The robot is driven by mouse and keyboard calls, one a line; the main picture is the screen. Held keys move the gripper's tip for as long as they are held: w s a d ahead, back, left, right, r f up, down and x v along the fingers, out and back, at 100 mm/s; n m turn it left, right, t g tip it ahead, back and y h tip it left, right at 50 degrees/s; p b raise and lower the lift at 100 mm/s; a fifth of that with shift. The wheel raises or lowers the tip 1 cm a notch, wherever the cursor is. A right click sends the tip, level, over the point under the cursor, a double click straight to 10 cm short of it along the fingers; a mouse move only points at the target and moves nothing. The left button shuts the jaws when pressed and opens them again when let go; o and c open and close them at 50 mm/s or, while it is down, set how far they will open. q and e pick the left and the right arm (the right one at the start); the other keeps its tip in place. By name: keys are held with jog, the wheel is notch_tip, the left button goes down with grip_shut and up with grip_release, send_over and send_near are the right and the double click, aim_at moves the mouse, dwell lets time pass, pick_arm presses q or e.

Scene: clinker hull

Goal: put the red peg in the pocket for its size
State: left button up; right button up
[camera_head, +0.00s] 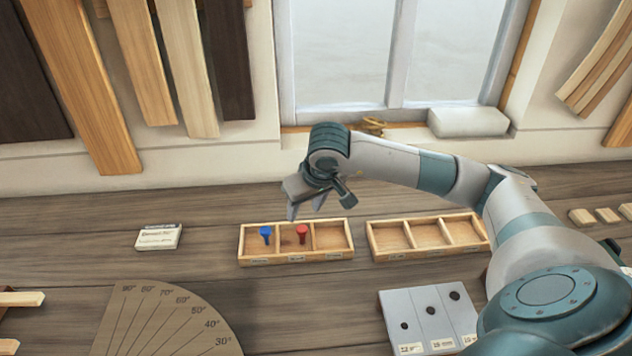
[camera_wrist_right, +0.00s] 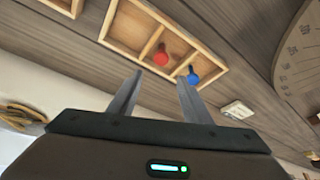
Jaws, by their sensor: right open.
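A red peg (camera_head: 302,233) stands in the middle compartment of the left wooden tray (camera_head: 296,257). It also shows in the right wrist view (camera_wrist_right: 161,56). A blue peg (camera_head: 265,234) is in the left compartment; it also shows in the right wrist view (camera_wrist_right: 193,77). The tray's right compartment is empty. My right gripper (camera_head: 306,211) is open and empty above and behind this tray; in the right wrist view its fingers (camera_wrist_right: 158,92) point toward the pegs, apart from them. My left gripper is not in view.
A second wooden tray (camera_head: 371,240) with empty compartments stands to the right. A grey block with holes of several sizes (camera_head: 390,309) sits in front of it. A small white card box (camera_head: 159,237) and a protractor board (camera_head: 165,325) lie left. A window is behind.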

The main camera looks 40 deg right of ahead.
jog(key=b+v, duration=0.3)
jog(key=v, duration=1.1)
jog(key=shift+r+b, duration=0.2)
jog(key=shift+b, duration=0.2)
jog(key=shift+s, duration=0.15)
